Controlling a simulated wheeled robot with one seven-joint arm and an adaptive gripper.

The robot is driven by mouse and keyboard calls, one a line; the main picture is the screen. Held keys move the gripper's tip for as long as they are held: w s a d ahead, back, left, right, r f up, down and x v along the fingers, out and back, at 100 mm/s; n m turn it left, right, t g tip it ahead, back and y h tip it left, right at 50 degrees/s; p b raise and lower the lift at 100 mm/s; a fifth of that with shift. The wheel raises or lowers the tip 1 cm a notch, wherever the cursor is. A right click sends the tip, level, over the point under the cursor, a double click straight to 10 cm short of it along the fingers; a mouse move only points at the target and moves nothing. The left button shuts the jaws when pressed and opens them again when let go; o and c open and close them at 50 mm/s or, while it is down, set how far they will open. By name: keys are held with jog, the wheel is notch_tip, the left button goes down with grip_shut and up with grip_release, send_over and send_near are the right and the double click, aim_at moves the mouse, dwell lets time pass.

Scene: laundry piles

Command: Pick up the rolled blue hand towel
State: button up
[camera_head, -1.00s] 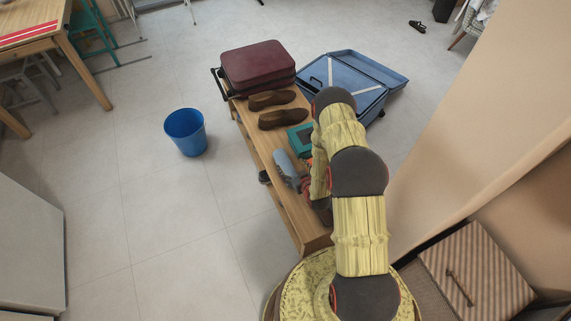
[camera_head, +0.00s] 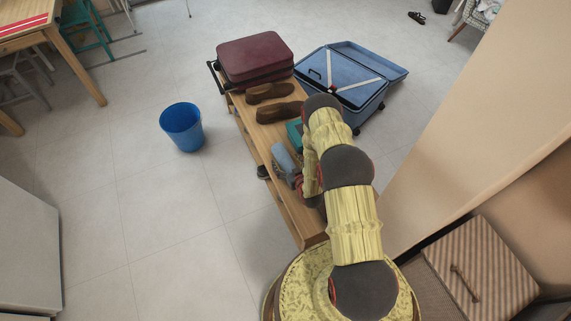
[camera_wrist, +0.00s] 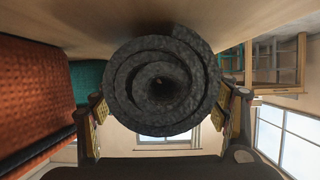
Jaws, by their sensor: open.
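The rolled blue hand towel (camera_head: 283,158) lies on the wooden bench, grey-blue in the head view. In the wrist view the towel (camera_wrist: 160,55) shows end-on as a dark spiral roll, close to the camera. My gripper (camera_wrist: 160,112) is open, with one finger on each side of the roll. The fingers look near its sides, but I cannot tell whether they touch. In the head view, my arm partly hides the gripper beside the towel.
Brown shoes (camera_head: 277,111) and a teal item (camera_head: 294,133) share the bench (camera_head: 250,140). A maroon suitcase (camera_head: 254,55) is at its far end. An open blue suitcase (camera_head: 350,80) stands to the right. An orange-red fabric (camera_wrist: 35,85) is close in the wrist view.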

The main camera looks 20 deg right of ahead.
jog(key=shift+w+f, duration=0.1)
jog(key=shift+w, duration=0.2)
jog(key=shift+c, duration=0.8)
jog(key=c, duration=1.1)
jog(key=shift+c, duration=0.7)
